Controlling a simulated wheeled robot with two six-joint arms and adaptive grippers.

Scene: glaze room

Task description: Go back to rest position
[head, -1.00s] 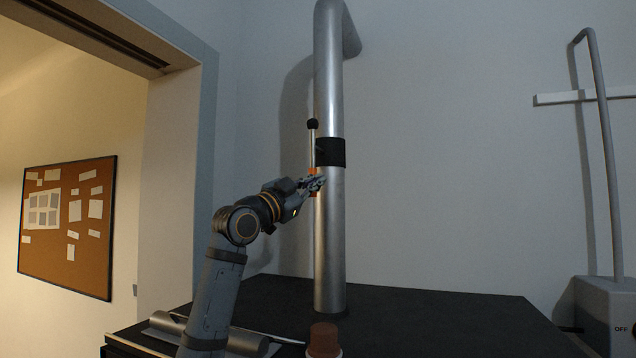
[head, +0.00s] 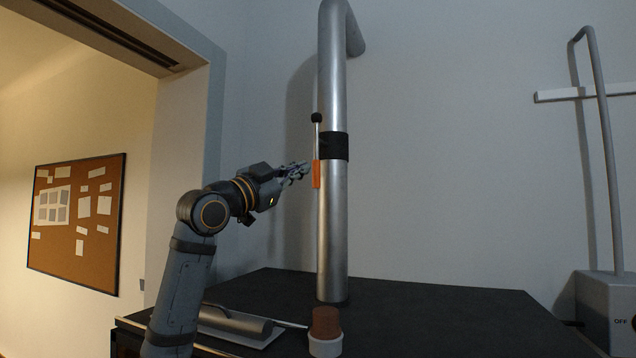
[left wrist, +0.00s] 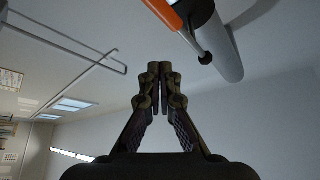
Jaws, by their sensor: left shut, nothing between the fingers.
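My left gripper (head: 296,171) is shut and empty, raised in the air just left of a vertical metal pipe (head: 332,230). In the left wrist view its fingertips (left wrist: 160,72) meet with nothing between them. The gripper tips are close to the orange part; a small gap seems to show. The orange part (left wrist: 165,12) and the pipe (left wrist: 222,45) also show in the left wrist view. My right gripper is not in view.
The pipe rises from a dark tabletop (head: 430,320). A brown and white pot-like object (head: 325,335) stands at its front edge, with a grey device (head: 235,322) to the left. A grey machine (head: 606,305) stands at right. A corkboard (head: 78,225) hangs at far left.

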